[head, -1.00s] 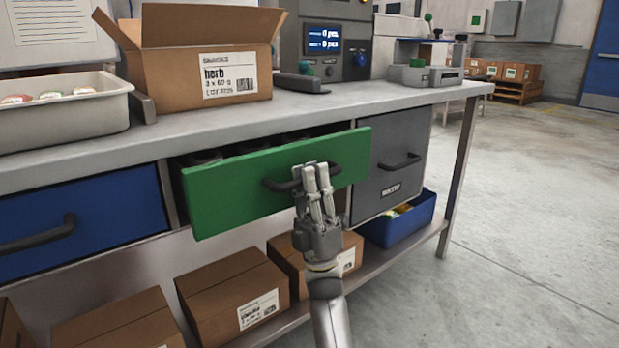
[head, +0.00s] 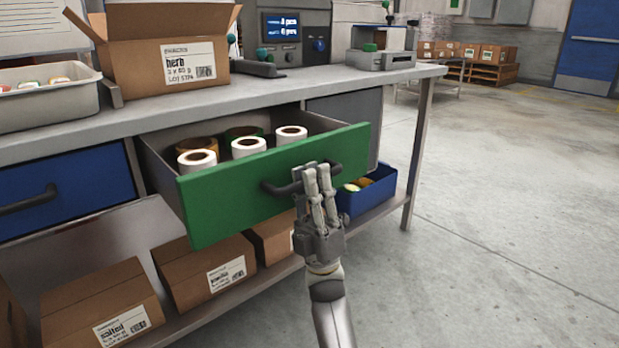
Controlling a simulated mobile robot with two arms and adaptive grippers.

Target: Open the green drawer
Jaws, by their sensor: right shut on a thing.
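The green drawer (head: 232,203) is pulled well out of the bench, below the worktop. Several rolls (head: 249,147), white ones in front and tan and green ones behind, stand inside it. My right gripper (head: 317,180) is shut on the drawer's dark handle (head: 283,187), at the right part of the front. The fingers hide part of the handle. My left gripper is not in view.
A blue drawer (head: 62,188) is closed at left. An open herb carton (head: 160,62) and a pale tray (head: 47,97) stand on the worktop (head: 215,98). Cartons (head: 103,305) and a blue bin (head: 367,194) sit on the lower shelf. The floor at right is clear.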

